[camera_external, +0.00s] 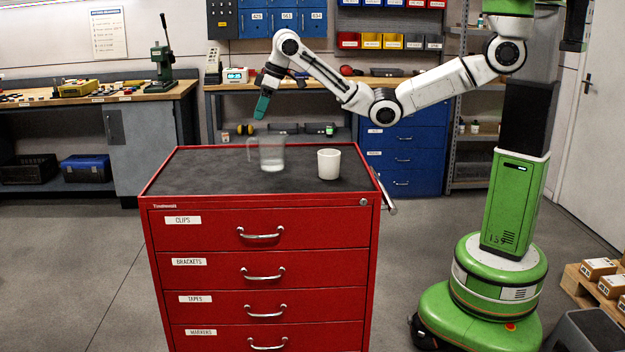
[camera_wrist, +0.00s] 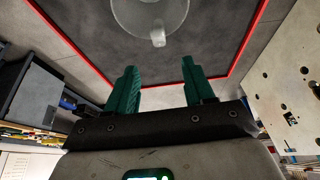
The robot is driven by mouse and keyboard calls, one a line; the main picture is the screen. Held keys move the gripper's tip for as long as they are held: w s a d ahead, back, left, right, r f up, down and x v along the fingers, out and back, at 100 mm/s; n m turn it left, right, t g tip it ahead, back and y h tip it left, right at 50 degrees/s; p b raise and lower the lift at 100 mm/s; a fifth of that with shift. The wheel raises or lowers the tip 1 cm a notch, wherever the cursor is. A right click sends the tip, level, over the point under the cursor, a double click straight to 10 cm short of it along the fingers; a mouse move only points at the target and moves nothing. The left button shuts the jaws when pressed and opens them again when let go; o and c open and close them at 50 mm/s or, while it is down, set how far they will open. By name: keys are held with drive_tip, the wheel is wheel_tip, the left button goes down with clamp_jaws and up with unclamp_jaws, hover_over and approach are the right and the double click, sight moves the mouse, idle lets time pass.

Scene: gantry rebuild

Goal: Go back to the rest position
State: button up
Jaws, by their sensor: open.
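My gripper (camera_external: 262,105) is raised above the back edge of the red cabinet, pointing down. In the wrist view its two green fingers (camera_wrist: 158,92) stand apart with nothing between them. A clear glass jug (camera_external: 270,155) with a handle on its left stands upright on the cabinet top, below and apart from my gripper. The jug also shows at the top of the wrist view (camera_wrist: 150,18), partly cut off. A white cup (camera_external: 329,163) stands upright to the right of the jug; I cannot make it out in the wrist view.
The red drawer cabinet (camera_external: 262,240) has a dark top with a raised red rim; its left and front areas are bare. Behind stand a workbench with a green press (camera_external: 162,65), blue drawers (camera_external: 405,160) and a shelf. Boxes on a pallet (camera_external: 600,270) are at the right.

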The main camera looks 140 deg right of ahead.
drive_tip(key=w+a+f+n, duration=0.1)
drive_tip(key=w+a+f, duration=0.2)
drive_tip(key=w+a, duration=0.1)
drive_tip(key=w+a+f+n+t+p, duration=0.1)
drive_tip(key=w+a+f+n, duration=0.1)
drive_tip(key=a, duration=0.4)
drive_tip(key=w+a+f+n+t, duration=0.1)
drive_tip(key=w+a+f, duration=0.4)
drive_tip(key=shift+w+a+n+y, duration=0.25)
drive_tip(key=shift+w+n+y, duration=0.05)
drive_tip(key=shift+n, duration=0.1)
drive_tip(key=s+a+f+n+y, duration=0.1)
drive_tip(key=a+f, duration=0.3)
drive_tip(key=a, duration=0.3)
drive_tip(key=s+a+f+n, duration=0.1)
drive_tip(key=a+f+n, duration=0.1)
drive_tip(key=a+f, duration=0.45)
drive_tip(key=s+a+f+n+y, duration=0.1)
drive_tip(key=s+a+f, duration=0.15)
drive_tip(key=a, duration=0.65)
drive_tip(key=s+a+f+g, duration=0.2)
drive_tip(key=s+a, duration=0.3)
drive_tip(key=s, duration=0.7)
drive_tip(key=s+a+f+g+b, duration=0.1)
drive_tip(key=s+a+f, duration=0.4)
drive_tip(key=s, duration=0.7)
drive_tip(key=shift+a+g, duration=0.4)
drive_tip(key=shift+a, duration=0.25)
drive_tip(key=shift+s+f, duration=0.1)
